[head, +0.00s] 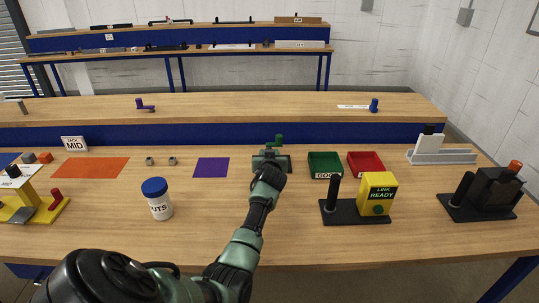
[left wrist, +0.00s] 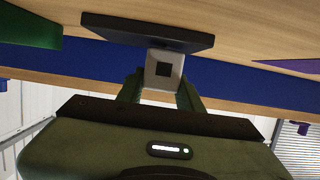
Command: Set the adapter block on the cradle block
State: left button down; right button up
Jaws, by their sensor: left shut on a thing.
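A wide dark plate (left wrist: 148,31) adjoins the grey block there. I cannot tell whether they are one piece or only touching. The gripper mostly hides the held part in the head view. I cannot clearly pick out the cradle block. My right gripper is not in view.
Green (head: 325,165) and red (head: 366,164) bins stand right of the gripper. A yellow LINK READY box (head: 378,194) is nearer. A blue-lidded jar (head: 157,199) and purple mat (head: 211,167) lie left. The bench front between jar and yellow box is clear apart from my arm.

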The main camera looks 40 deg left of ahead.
pick_arm(q)
jog(key=shift+f+b, duration=0.3)
jog(key=c, duration=0.9)
grip_release()
jog(key=shift+o, duration=0.2)
jog(key=shift+s+d+r, duration=0.2)
jog(key=shift+s+d, duration=0.2)
jog(key=v, duration=0.6)
jog(key=shift+s+d+r, duration=0.15)
jog(key=shift+s+d, duration=0.05)
jog(key=shift+r, duration=0.1)
